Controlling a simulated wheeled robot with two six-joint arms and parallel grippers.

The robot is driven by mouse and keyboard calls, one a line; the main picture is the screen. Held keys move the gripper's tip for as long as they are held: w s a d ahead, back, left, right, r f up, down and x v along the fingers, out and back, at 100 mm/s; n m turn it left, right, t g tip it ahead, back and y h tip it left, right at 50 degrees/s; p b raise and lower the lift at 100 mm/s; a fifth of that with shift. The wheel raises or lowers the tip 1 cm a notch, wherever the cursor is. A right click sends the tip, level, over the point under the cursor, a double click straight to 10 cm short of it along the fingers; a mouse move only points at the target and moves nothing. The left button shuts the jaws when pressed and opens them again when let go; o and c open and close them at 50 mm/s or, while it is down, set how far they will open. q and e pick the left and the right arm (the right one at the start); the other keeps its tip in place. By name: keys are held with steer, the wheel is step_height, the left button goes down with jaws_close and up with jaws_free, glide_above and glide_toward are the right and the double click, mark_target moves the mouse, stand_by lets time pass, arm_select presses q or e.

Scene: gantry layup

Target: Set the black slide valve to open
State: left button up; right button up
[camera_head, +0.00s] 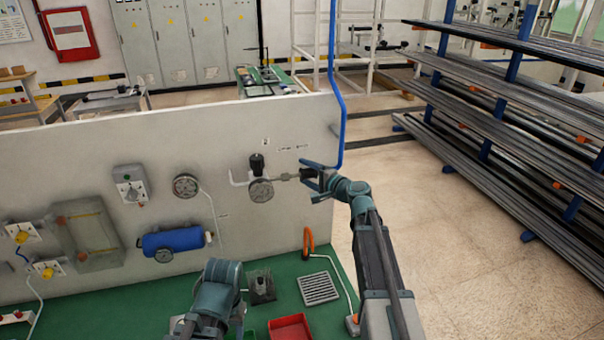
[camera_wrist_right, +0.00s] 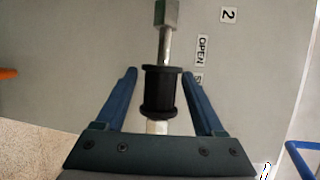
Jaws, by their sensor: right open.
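The black slide valve is a dark ribbed sleeve (camera_wrist_right: 160,92) on a metal pipe in the right wrist view. It sits between the two fingers of my right gripper (camera_wrist_right: 160,95), which is open with gaps on both sides of the sleeve. An OPEN label (camera_wrist_right: 202,49) is on the panel beside the bare pipe beyond the sleeve. A partly hidden label starting with S is beside the sleeve. In the head view my right gripper (camera_head: 314,180) is at the panel's right end, largely hiding the sleeve. My left arm shows low in the middle; its fingers are not clear.
A blue pipe (camera_head: 341,120) runs up right of the gripper. The green bench holds a red tray (camera_head: 290,328) and a grate (camera_head: 318,288).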

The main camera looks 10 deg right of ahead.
steer(key=shift+x, duration=1.15)
steer(key=shift+c, duration=0.2)
jaws_close()
steer(key=shift+s, duration=0.1)
stand_by(0.4)
